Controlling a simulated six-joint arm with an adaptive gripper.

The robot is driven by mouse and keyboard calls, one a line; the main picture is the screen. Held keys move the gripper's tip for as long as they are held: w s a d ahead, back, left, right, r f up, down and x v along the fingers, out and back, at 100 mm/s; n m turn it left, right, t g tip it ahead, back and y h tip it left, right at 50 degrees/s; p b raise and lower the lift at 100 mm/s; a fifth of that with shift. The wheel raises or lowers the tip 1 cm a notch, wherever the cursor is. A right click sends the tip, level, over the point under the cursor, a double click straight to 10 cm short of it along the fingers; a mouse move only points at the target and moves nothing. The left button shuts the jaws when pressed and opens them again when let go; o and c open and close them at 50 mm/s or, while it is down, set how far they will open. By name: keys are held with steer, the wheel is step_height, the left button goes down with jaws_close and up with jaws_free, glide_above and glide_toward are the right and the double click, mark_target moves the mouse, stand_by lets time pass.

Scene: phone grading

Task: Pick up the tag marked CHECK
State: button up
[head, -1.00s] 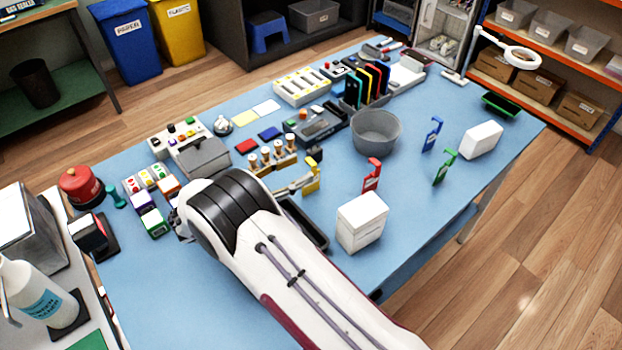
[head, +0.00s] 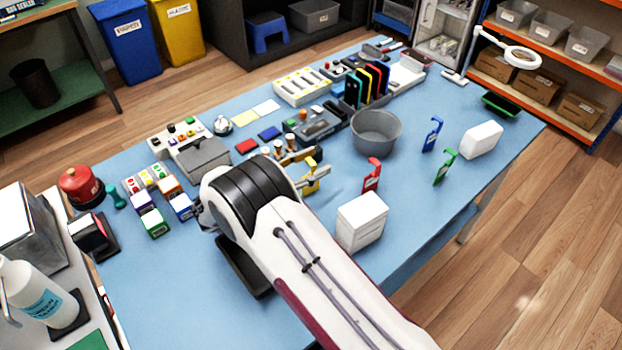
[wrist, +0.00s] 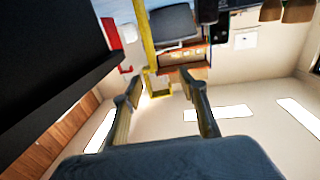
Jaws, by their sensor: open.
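Several small upright tags stand on the blue table: a yellow tag (head: 311,178), a red tag (head: 372,175), a blue tag (head: 432,134) and a green tag (head: 445,166). Their print is too small to read, so I cannot tell which is marked CHECK. My gripper (head: 304,172) is at the yellow tag, partly hidden behind my arm. In the wrist view, my gripper (wrist: 161,80) is open, its two fingers apart. The yellow tag (wrist: 147,45) shows between and beyond the fingertips; I see no clear contact.
A white box (head: 362,222) stands close to the right of my arm. A grey bin (head: 376,131) is behind the red tag. A dark tray (head: 240,268) lies partly under my arm.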

stand_by(0.3)
steer(key=c, duration=0.9)
steer(key=shift+c, duration=0.2)
steer(key=shift+r, duration=5)
